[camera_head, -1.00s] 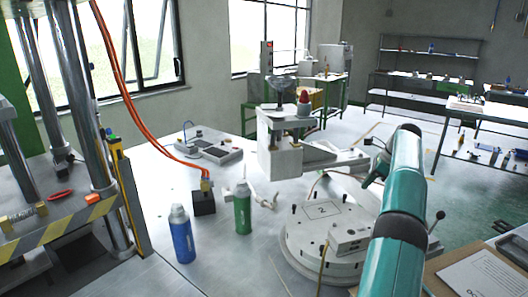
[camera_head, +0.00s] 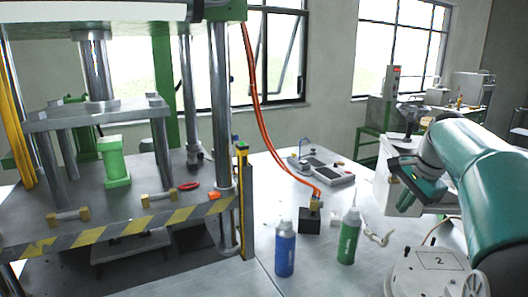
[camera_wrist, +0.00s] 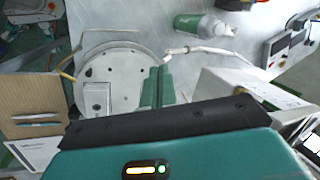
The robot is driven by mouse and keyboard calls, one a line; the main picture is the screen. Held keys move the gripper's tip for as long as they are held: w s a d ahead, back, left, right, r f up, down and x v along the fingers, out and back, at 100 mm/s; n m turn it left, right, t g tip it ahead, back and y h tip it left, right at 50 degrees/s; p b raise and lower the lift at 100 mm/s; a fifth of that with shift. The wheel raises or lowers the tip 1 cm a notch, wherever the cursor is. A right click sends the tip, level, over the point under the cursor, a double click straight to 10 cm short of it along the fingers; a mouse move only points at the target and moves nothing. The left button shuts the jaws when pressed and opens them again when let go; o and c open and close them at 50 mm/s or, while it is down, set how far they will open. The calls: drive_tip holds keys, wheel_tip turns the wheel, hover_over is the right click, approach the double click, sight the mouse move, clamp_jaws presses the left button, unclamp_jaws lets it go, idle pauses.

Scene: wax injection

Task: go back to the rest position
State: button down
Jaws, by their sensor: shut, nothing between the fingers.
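My gripper (camera_head: 408,196) shows at the right of the head view, in front of the white wax machine (camera_head: 380,188). Its teal fingers also show in the wrist view (camera_wrist: 158,86), together and empty, over the right part of the round white plate (camera_wrist: 115,62). My teal arm fills the right edge of the head view. The plate, marked 2 (camera_head: 437,260), is partly hidden by my arm there.
A blue bottle (camera_head: 285,250) and a green bottle (camera_head: 349,238) stand on the table left of my gripper. A black block with orange hoses (camera_head: 311,220) is behind them. A press with a striped edge (camera_head: 130,232) fills the left and holds a green cylinder (camera_head: 115,163).

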drive_tip(key=s+a+f+n, duration=0.2)
drive_tip(key=s+a+n, duration=0.3)
drive_tip(key=s+a, duration=0.3)
drive_tip(key=s+a+f+n+t+h, duration=0.1)
drive_tip(key=s+a+n, duration=0.5)
drive_tip(key=a, duration=0.6)
drive_tip(key=shift+s+f, duration=0.85)
drive_tip(key=shift+s, duration=0.4)
drive_tip(key=c, duration=2)
unclamp_jaws()
drive_tip(key=s+a+f+n, duration=0.1)
drive_tip(key=s+f, duration=0.1)
drive_tip(key=s+a+f+n, duration=0.1)
drive_tip(key=s+n, duration=0.1)
drive_tip(key=s+a+f+n+t, duration=0.1)
drive_tip(key=s+f, duration=0.1)
drive_tip(key=shift+s+a+f+n, duration=0.25)
drive_tip(key=shift+a+f+n, duration=0.05)
drive_tip(key=o, duration=0.6)
drive_tip(key=shift+s+f, duration=0.15)
drive_tip(key=shift+f, duration=0.05)
drive_tip(key=w+d+f+n+g+h, duration=0.5)
drive_tip(key=w+d+n+g+h, duration=0.2)
drive_tip(key=w+h, duration=0.15)
drive_tip(key=w+d+f+n+g+h, duration=0.6)
drive_tip(key=w+d+h, duration=0.2)
drive_tip(key=w, duration=0.1)
drive_tip(key=x, duration=1.3)
drive_tip(key=shift+s+r, duration=0.15)
drive_tip(key=shift+s, duration=0.25)
